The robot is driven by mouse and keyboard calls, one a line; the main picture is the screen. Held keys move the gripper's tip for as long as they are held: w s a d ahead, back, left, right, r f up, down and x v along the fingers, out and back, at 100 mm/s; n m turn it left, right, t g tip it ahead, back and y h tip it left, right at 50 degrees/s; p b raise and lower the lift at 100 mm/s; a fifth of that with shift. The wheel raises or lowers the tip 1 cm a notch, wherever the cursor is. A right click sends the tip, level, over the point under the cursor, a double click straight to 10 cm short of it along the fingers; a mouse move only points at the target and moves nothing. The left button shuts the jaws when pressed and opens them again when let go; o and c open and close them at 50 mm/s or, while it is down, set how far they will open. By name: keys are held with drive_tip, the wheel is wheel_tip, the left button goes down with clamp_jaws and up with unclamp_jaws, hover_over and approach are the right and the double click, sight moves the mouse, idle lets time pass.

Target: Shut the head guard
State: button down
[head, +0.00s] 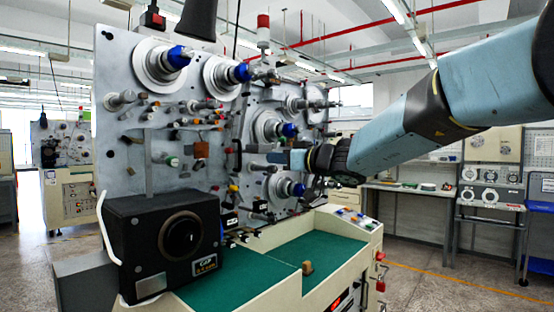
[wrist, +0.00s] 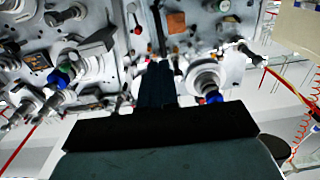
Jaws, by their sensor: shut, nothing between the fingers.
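The winding machine's upright grey panel (head: 120,75) fills the left and middle of the head view and carries several spindles with blue caps. I cannot tell for certain which part on it is the head guard. My gripper (head: 272,158) reaches in from the right in front of the panel's middle, among the spindles and small rollers. Its fingers are shut and empty. In the wrist view my gripper (wrist: 156,68) points at the panel. Whether the fingertips touch anything is unclear, and my arm and gripper hide part of the panel behind them.
A blue-capped spindle (head: 288,188) sits just below my gripper, and another (wrist: 208,85) shows to its right in the wrist view. A black box with a dial (head: 170,240) stands front left. A green work surface (head: 250,272) lies below. Open floor lies to the right.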

drive_tip(key=x, duration=1.1)
